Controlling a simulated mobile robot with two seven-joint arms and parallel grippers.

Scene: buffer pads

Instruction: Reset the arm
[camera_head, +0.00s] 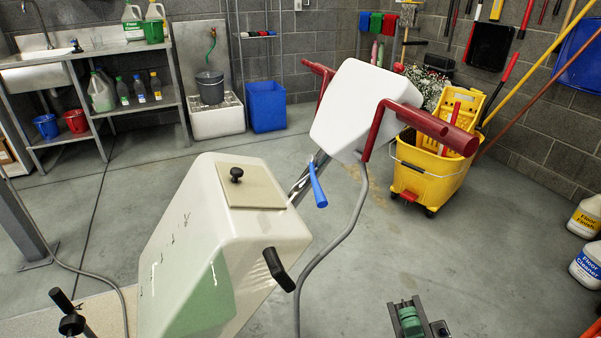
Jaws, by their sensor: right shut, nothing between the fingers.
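A floor machine stands in the middle of the view. Its large white body (190,245) has a beige lid (252,187) with a black knob. A white head (350,105) with dark red handles (415,120) sits on a tilted metal shaft with a blue lever (317,186). My right gripper (408,306), dark grey with a green part, shows at the bottom edge, right of the machine and apart from it. It is shut and empty; its lower part is cut off by the frame. No buffer pad can be made out.
A yellow mop bucket (428,172) stands behind the handles. A blue bin (267,106) and a steel shelf (137,105) with bottles are at the back. White jugs (588,268) stand at the right edge. A grey cable (338,240) hangs to the floor.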

